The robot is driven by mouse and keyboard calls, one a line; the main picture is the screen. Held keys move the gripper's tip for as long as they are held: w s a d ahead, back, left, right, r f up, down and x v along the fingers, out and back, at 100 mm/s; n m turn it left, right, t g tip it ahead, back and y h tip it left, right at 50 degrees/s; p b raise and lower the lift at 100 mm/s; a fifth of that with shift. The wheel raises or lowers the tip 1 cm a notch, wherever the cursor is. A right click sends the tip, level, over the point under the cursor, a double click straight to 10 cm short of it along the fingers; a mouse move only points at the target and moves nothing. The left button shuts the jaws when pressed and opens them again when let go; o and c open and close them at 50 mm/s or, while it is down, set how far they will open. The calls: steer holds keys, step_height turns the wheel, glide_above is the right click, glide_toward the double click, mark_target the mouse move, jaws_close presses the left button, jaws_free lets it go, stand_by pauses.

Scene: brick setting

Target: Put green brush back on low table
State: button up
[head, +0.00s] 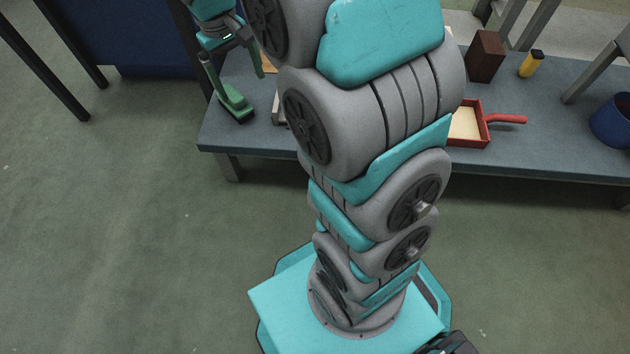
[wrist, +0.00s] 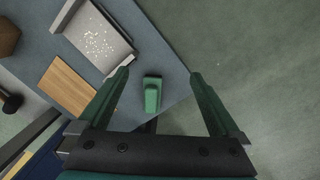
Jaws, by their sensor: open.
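The green brush (head: 236,104) stands on the low table (head: 560,150) near its left front corner. In the wrist view the brush (wrist: 152,94) shows from above, close to the table edge. My gripper (head: 233,72) is above the brush, pointing down. Its two green fingers are spread wide, and in the wrist view (wrist: 160,75) the brush appears between them. I cannot tell how far the fingertips are above it. The jaws hold nothing. My arm hides the middle of the table in the head view.
A grey pan with white specks (wrist: 98,38) and a wooden board (wrist: 67,87) lie beside the brush. Farther right are a red-rimmed tray (head: 487,125), a brown block (head: 485,56), a yellow bottle (head: 531,63) and a blue container (head: 611,120). Floor left of the table is clear.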

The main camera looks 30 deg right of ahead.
steer(key=s+m+g, duration=0.1)
steer(key=s, duration=2.8)
steer(key=shift+s+r+m+y, duration=0.2)
steer(key=shift+s+m+y, duration=0.15)
steer(key=shift+m+y, duration=0.05)
steer(key=shift+d, duration=0.1)
